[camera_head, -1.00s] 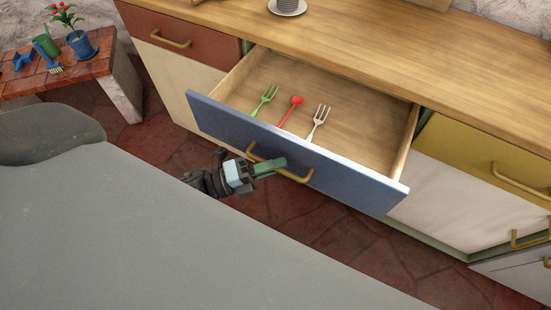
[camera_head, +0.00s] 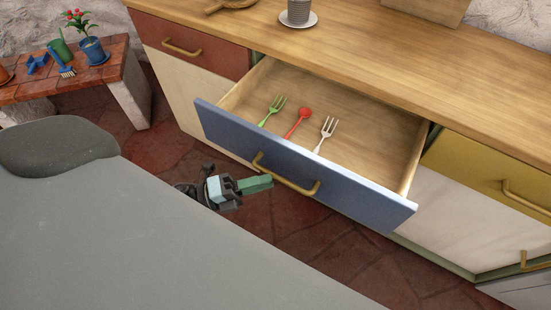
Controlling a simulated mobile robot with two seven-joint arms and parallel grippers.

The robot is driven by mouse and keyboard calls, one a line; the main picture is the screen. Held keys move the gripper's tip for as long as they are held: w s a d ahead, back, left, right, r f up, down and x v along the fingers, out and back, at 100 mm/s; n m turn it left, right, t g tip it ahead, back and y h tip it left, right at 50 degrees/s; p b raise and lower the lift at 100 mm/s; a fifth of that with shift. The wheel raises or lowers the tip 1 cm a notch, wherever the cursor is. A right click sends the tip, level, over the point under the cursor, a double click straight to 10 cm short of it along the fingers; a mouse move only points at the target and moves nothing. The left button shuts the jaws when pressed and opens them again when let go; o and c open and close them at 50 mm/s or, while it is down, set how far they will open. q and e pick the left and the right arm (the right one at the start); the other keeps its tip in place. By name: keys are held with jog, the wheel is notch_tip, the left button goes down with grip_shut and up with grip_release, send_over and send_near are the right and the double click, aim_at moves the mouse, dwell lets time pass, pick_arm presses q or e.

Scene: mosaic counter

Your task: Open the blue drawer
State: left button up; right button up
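The blue drawer (camera_head: 330,181) stands pulled out from the wooden counter, its inside showing. A green fork (camera_head: 271,112), a red spoon (camera_head: 297,122) and a white fork (camera_head: 325,135) lie in it. Its brass handle (camera_head: 291,184) is on the blue front. My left gripper (camera_head: 262,183), with a green finger, is in front of the drawer, just left of the handle and seemingly clear of it. Only one finger shows clearly, so its opening is hidden. My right gripper is out of view.
A red drawer (camera_head: 198,35) is left of the blue one and a yellow drawer (camera_head: 488,170) right; both look shut. A low tiled bench (camera_head: 105,75) with a potted plant stands at the left. A cup on a saucer (camera_head: 284,19) is on the counter. Red floor lies below.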

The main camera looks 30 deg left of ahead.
pick_arm(q)
jog(key=shift+v, duration=1.6)
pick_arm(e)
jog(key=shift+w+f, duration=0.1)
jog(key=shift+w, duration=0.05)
pick_arm(q)
jog(key=shift+r, duration=0.1)
